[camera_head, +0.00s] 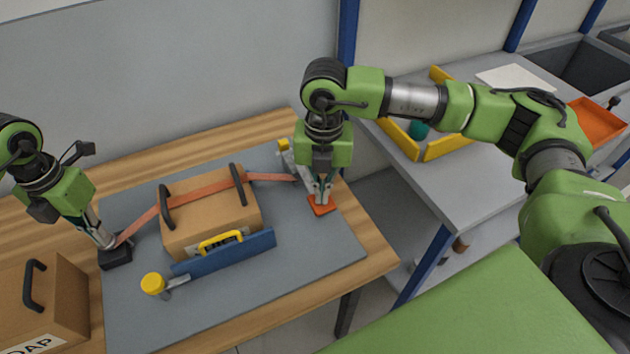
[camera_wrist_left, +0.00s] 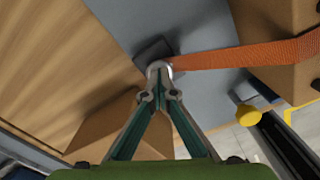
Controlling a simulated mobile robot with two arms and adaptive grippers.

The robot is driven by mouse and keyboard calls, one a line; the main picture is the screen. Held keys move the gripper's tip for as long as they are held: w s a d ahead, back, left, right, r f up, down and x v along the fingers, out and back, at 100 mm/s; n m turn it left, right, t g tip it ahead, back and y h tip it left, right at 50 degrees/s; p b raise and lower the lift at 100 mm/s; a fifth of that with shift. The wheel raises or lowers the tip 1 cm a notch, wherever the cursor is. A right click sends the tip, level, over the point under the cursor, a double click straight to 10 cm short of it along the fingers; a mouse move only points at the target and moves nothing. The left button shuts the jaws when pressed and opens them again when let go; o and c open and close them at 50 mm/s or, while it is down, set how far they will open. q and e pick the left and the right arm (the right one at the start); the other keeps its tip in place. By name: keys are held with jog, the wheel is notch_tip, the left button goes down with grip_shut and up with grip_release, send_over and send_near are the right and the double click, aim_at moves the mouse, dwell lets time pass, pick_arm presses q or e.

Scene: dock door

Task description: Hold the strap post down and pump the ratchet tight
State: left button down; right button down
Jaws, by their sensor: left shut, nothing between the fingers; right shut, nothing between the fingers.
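The strap post (camera_head: 116,259) has a black base at the left of the grey mat. It also shows in the left wrist view (camera_wrist_left: 152,48), partly behind my fingertips. My left gripper (camera_head: 107,242) is shut and empty, its tips down at the post top; contact cannot be told. The orange strap (camera_head: 200,187) runs from the post over a cardboard box (camera_head: 212,225) towards a grey lever with a yellow end (camera_head: 284,145), apparently the ratchet's handle. My right gripper (camera_head: 321,197) is shut and empty, pointing down above an orange-red pad (camera_head: 321,206) beside the lever. It partly hides the ratchet.
A blue bar (camera_head: 224,254) with a yellow handle lies before the box, near a yellow knob (camera_head: 153,284). Another cardboard box (camera_head: 66,295) stands at the left front. A grey bench (camera_head: 450,185) with yellow-edged and orange trays is right. The mat's right front is clear.

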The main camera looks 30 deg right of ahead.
pick_arm(q)
jog(key=shift+f, duration=0.1)
pick_arm(e)
jog(key=shift+r, duration=2.9)
jog(key=shift+f, duration=0.1)
jog(key=shift+f, duration=2.9)
jog(key=shift+r, duration=0.1)
jog(key=shift+r, duration=3.1)
jog(key=shift+r, duration=0.1)
notch_tip(320, 180, up, 7)
